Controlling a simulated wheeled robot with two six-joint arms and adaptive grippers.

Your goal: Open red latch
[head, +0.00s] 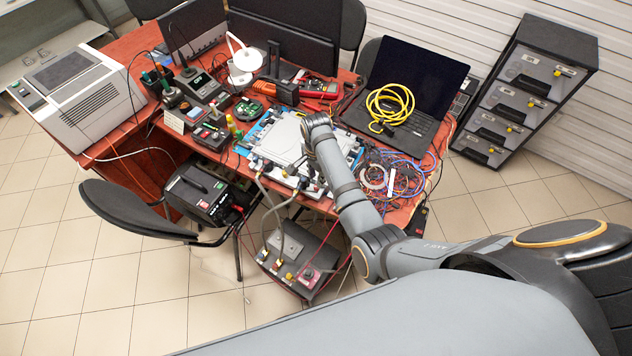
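My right arm reaches in from the right to the white fixture plate (287,135) on the red table. My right gripper (309,152) is at the plate's right side, mostly hidden by my own wrist. I cannot tell whether its fingers are open or shut. Small dark clamps and connectors line the plate's edges, with grey hoses running down from its front. I cannot make out a red latch on it. The hoses lead towards a grey box (287,243) below the table front, which bears a small red part (309,275). My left gripper is not in view.
A laptop (412,92) with a coiled yellow cable (390,104) stands right of the plate. Tangled wires (385,172) lie close beside my forearm. Soldering gear and a green board (248,109) crowd the left. A black chair (130,210) stands in front.

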